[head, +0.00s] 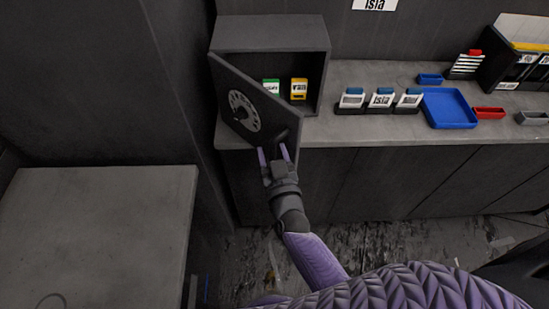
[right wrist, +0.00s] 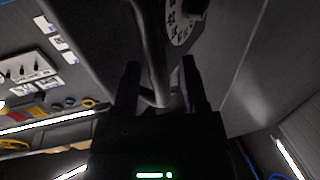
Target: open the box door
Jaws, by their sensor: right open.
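The dark grey box (head: 315,42) stands on the counter against the wall. Its door (head: 225,92) is hinged at the left and stands ajar, swung out toward me. A round white-marked dial (head: 244,111) is on the door's face and also shows in the right wrist view (right wrist: 182,22). My right gripper (head: 273,152) is at the door's lower right part. In the right wrist view, the open fingers (right wrist: 160,85) stand on either side of the door's curved handle (right wrist: 156,50); I cannot tell whether they touch it. My left gripper is out of view.
A green-and-white item (head: 271,86) and a yellow item (head: 299,88) are inside the box. Several blue-topped holders, a blue tray (head: 449,108) and a red tray (head: 488,113) are to the right on the counter. A grey table (head: 100,225) is at the left.

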